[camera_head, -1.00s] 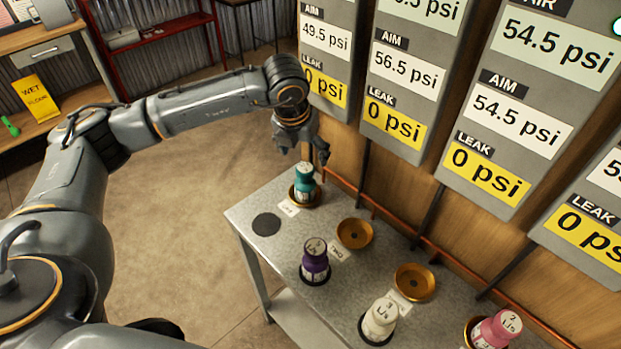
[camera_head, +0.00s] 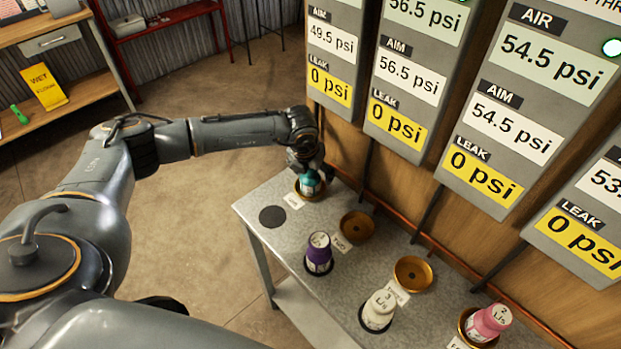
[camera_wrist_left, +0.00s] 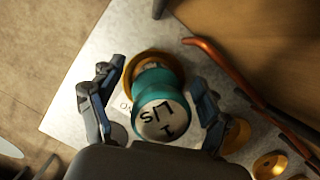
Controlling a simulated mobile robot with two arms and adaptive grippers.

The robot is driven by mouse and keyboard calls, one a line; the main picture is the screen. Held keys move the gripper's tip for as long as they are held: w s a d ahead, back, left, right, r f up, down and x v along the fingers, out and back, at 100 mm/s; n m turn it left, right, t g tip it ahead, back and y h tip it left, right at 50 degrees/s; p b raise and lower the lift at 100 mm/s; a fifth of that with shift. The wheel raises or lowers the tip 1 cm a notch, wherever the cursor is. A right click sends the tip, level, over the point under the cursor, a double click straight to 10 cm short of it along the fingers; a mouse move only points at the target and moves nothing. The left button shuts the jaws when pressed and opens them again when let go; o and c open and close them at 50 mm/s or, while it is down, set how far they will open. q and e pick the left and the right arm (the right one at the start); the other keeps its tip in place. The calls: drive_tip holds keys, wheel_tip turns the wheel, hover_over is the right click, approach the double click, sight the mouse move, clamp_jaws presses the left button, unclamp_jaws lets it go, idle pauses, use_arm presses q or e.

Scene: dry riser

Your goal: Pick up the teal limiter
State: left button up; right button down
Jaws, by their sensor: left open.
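The teal limiter (camera_head: 309,184) stands in a brass cup (camera_head: 318,194) at the far left end of the metal bench. In the left wrist view the teal limiter (camera_wrist_left: 157,98) shows its pale top marked "1 L/s", with the brass cup (camera_wrist_left: 150,58) behind it. My left gripper (camera_head: 308,172) is directly above and around the limiter, hiding part of it in the head view. In the left wrist view its fingers (camera_wrist_left: 152,98) are open, one on each side of the limiter, with gaps visible. My right gripper is not in view.
The bench (camera_head: 263,192) also holds a purple limiter (camera_head: 319,250), a white limiter (camera_head: 379,308) and a pink limiter (camera_head: 489,322). Two brass cups, one (camera_head: 357,226) and another (camera_head: 412,273), are empty. A copper pipe (camera_head: 396,238) and grey gauge panels (camera_head: 400,85) line the wall behind.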

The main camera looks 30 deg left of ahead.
use_arm(q)
drive_tip(key=shift+r, duration=0.1)
drive_tip(key=c, duration=1.5)
drive_tip(key=shift+c, duration=0.2)
